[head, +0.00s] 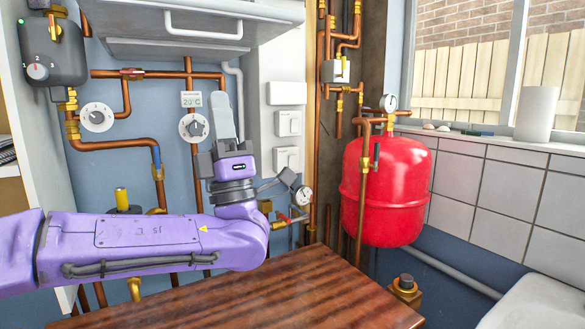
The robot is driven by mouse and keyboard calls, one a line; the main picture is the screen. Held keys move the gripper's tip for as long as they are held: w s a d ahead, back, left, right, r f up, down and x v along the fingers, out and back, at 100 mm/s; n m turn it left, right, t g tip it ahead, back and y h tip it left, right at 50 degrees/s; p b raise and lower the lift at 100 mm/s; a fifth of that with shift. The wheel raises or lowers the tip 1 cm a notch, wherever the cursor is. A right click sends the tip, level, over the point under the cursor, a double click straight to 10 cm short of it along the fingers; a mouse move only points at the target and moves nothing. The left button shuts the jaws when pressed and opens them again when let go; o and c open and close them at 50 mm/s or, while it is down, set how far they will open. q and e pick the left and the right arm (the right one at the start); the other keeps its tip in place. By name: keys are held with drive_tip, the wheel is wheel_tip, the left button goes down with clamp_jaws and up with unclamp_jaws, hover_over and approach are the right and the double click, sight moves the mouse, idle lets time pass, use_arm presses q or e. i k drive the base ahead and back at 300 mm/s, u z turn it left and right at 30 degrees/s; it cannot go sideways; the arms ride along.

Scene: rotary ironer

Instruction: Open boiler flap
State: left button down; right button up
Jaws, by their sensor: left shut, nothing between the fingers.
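The white boiler (270,10) hangs on the wall at the top of the head view, cut off by the upper edge. The frame does not show clearly whether the flap is shut or ajar. My left gripper (221,97) is on the purple arm coming in from the left. It points upward, shut and empty, below the handle and apart from it. My right gripper is not in view.
Copper pipes and round dials (193,128) cover the blue wall behind my arm. A brown wooden top (300,295) lies below. White switches (288,123) are right of the gripper.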

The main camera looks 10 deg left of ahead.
sight(233, 21)
drive_tip(key=k, duration=1)
